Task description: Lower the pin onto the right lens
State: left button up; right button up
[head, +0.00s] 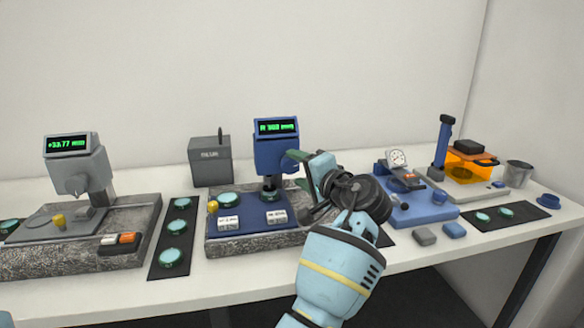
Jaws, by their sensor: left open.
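The blue gauge (275,152) with a green-lit display stands on a speckled granite base (240,246). A green lens (229,199) lies on the base left of the stem. A blue knob or lever (291,161) sticks out at the gauge's right side. My left gripper (300,171) is open, its green-tipped fingers close to this lever; contact is unclear. My wrist hides the base's right end. My right gripper is not in view.
A grey gauge (78,165) stands at the left on its own granite base. A black mat (173,240) with several lenses lies between the gauges. A grey box (209,162) stands behind. A blue dial-gauge stand (428,210) and an orange box (470,168) are at the right.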

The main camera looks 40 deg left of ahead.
pick_arm(q)
jog(key=v, duration=0.3)
jog(key=shift+s+d, duration=0.15)
jog(key=shift+d, duration=0.25)
